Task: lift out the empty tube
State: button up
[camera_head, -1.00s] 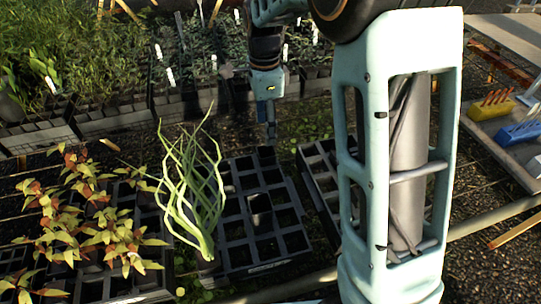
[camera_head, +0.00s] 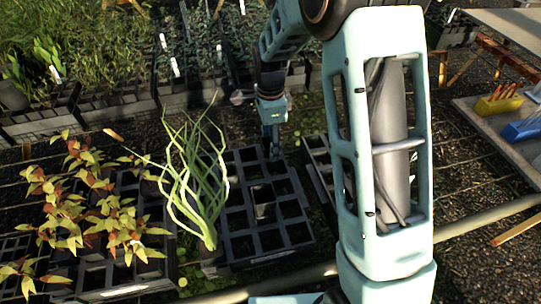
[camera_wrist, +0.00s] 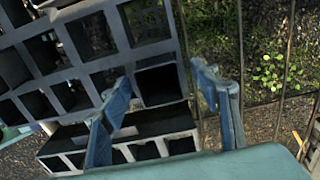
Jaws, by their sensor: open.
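A black tray of square cells (camera_head: 262,263) stands on the ground in the head view, and it also fills the left of the wrist view (camera_wrist: 70,60). My gripper (camera_head: 270,150) hangs over the tray's far edge. In the wrist view, my gripper (camera_wrist: 163,82) is open, with one blue finger on each side of an open square cell or tube (camera_wrist: 160,84) at the tray's edge. That cell looks dark and empty inside. I cannot tell whether it is a separate tube, or whether the fingers touch it. A lighter grey tube wall (camera_head: 265,211) shows mid-tray.
A tall green plant (camera_head: 195,190) leans at the tray's left edge. Red-and-yellow seedlings (camera_head: 95,215) fill another tray at left. A second black tray (camera_head: 322,165) is partly behind my arm. Planted trays line the back. A bench with yellow (camera_head: 498,104) and blue (camera_head: 522,130) holders stands at right.

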jog(key=c, duration=0.9)
jog(key=shift+r, duration=0.15)
